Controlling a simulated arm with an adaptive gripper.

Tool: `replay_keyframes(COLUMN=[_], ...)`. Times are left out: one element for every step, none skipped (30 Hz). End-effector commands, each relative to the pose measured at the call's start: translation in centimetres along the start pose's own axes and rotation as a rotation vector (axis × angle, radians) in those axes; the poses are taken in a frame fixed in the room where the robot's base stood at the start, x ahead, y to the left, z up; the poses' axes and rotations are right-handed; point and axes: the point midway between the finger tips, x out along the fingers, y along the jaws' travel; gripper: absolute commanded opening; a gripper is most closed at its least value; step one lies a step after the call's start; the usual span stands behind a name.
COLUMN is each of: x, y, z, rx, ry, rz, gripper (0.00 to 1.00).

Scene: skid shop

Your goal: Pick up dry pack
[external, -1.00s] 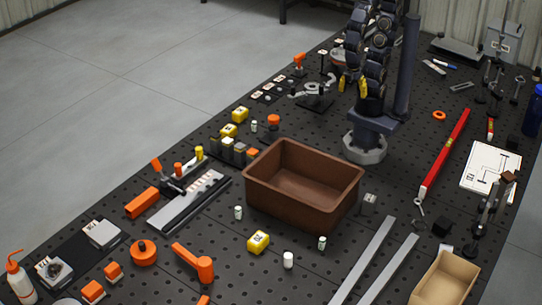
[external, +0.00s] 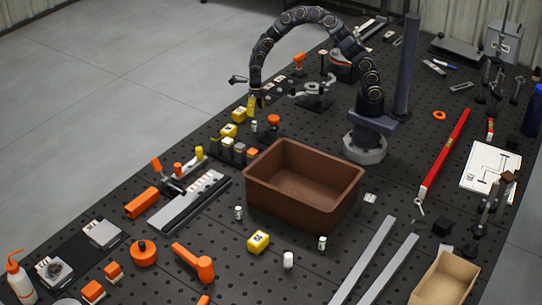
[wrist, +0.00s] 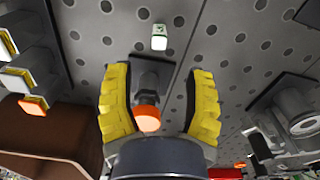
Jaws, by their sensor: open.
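No label reading "dry pack" can be made out, so I cannot tell which item it is. Small white canisters with green marks stand on the bench, one near my gripper (external: 254,126) and others by the brown bin (external: 239,212) and (external: 323,243). One canister (wrist: 159,37) shows beyond my fingertips in the wrist view. Yellow blocks with dark labels lie on the left (external: 239,115) and in front of the bin (external: 258,242). My gripper (external: 251,104) is open and empty above the bench's left side; its yellow fingers (wrist: 158,95) spread in the wrist view.
An orange-topped knob (wrist: 147,118) shows between my fingers in the wrist view. The brown bin (external: 270,192) stands mid-bench. A row of small blocks (external: 240,152) sits left of it. A metal clamp fixture (external: 315,97) stands right of my gripper.

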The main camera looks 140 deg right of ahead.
Motion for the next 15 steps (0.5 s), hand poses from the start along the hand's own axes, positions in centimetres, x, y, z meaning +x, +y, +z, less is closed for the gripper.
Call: replay_keyframes(x=[0.6, 0.8, 1.2, 1.5, 1.8, 2.3, 2.6, 2.8, 3.1, 3.3, 3.4, 3.8, 4.1, 4.4, 4.9], y=[-0.5, -0.5, -0.6, -0.5, -0.5, -0.5, -0.5, -0.4, -0.4, -0.4, -0.3, -0.2, -0.2, -0.1, 0.0], z=[0.1, 0.2, 0.2, 0.2, 0.2, 0.2, 0.2, 0.2, 0.2, 0.2, 0.2, 0.3, 0.3, 0.4, 0.5], rx=[-0.008, -0.013, -0.016, -0.018, -0.018, -0.018, -0.018, -0.017, -0.017, -0.017, -0.017, -0.017, -0.017, -0.017, -0.017], ry=[0.001, 0.0, 0.0, -0.001, -0.001, 0.0, 0.001, 0.001, 0.002, 0.002, 0.002, 0.002, 0.003, 0.002, 0.002], rz=[-0.003, -0.004, -0.003, -0.003, -0.003, -0.003, -0.004, -0.004, -0.004, -0.004, -0.004, -0.004, -0.004, -0.003, -0.003], gripper=[0.52, 0.52, 0.52, 0.52, 0.52, 0.52, 0.52, 0.52, 0.52, 0.52, 0.52, 0.52, 0.52, 0.52, 0.52])
